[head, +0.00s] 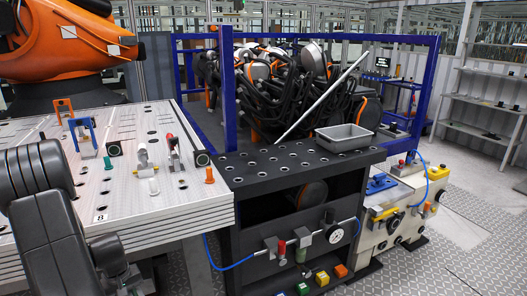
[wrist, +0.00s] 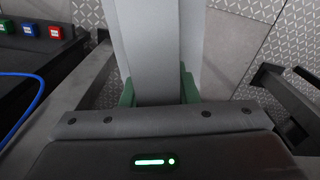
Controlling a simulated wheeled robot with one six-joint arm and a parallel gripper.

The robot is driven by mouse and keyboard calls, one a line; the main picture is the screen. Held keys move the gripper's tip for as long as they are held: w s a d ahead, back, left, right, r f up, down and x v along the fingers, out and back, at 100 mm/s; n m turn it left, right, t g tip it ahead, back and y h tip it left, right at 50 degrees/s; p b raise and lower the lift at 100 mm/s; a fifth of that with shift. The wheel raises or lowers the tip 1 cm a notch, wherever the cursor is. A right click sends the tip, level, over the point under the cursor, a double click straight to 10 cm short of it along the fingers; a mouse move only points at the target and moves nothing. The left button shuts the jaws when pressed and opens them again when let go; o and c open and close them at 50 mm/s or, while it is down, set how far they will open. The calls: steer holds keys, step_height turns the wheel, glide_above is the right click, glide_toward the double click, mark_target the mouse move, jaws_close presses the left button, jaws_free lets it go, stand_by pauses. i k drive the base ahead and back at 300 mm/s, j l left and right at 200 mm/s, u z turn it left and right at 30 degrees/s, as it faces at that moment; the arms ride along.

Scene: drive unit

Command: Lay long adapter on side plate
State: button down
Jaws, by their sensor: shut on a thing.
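In the wrist view, the green fingers of my gripper (wrist: 158,94) are shut on a long, flat-sided pale grey bar, taken to be the long adapter (wrist: 155,45). The bar runs up out of the top of the picture, so its far end is hidden. In the head view, my gripper and the held bar are out of sight; only my dark arm shows at the left. The dark plate with rows of holes, likely the side plate (head: 245,178), lies right of the white table. The bar is not seen touching it.
A grey tray (head: 345,138) sits at the plate's right end. A pale rod (head: 322,96) slants up behind the plate. The white fixture table (head: 125,195) carries several clamps and pegs. A blue post (head: 228,90) rises behind the plate. The plate's front and middle are clear.

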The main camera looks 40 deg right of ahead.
mark_target(272, 160)
steer(key=k+l, duration=0.1)
steer(key=l, duration=0.35)
steer(key=k+l, duration=0.1)
steer(key=l, duration=0.35)
steer(key=k+l, duration=0.15)
steer(key=l, duration=0.3)
steer(key=k+l, duration=0.1)
steer(key=l, duration=0.35)
steer(key=k+l, duration=0.1)
steer(key=l, duration=0.35)
steer(key=k+l, duration=0.1)
steer(key=l, duration=0.35)
